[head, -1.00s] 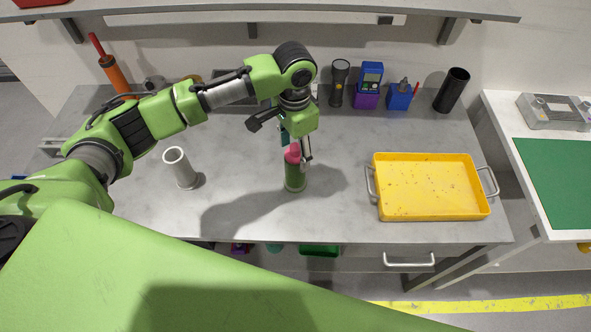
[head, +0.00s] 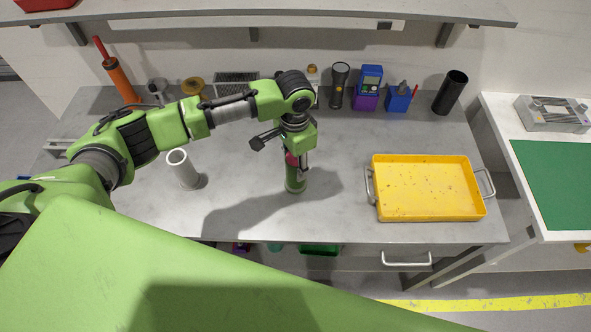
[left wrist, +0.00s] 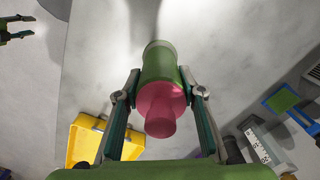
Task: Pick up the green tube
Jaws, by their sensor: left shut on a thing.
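The green tube (head: 295,183) stands upright on the grey bench, left of the yellow tray. Its pink stepped top shows in the left wrist view, where the green body (left wrist: 160,65) points away from the camera. My left gripper (head: 294,165) reaches down over the tube from above. In the left wrist view its two fingers (left wrist: 160,95) lie on both sides of the tube, shut on its upper part. The gripper hides part of the pink top in the head view. My right gripper (left wrist: 20,28) shows at the left wrist view's upper left corner, fingers apart and empty.
A white-grey hollow cylinder (head: 184,171) stands left of the tube. The yellow tray (head: 425,213) with metal handles is at right. A flashlight (head: 339,86), blue and purple devices (head: 368,88) and a black cup (head: 451,92) line the back. The bench front is clear.

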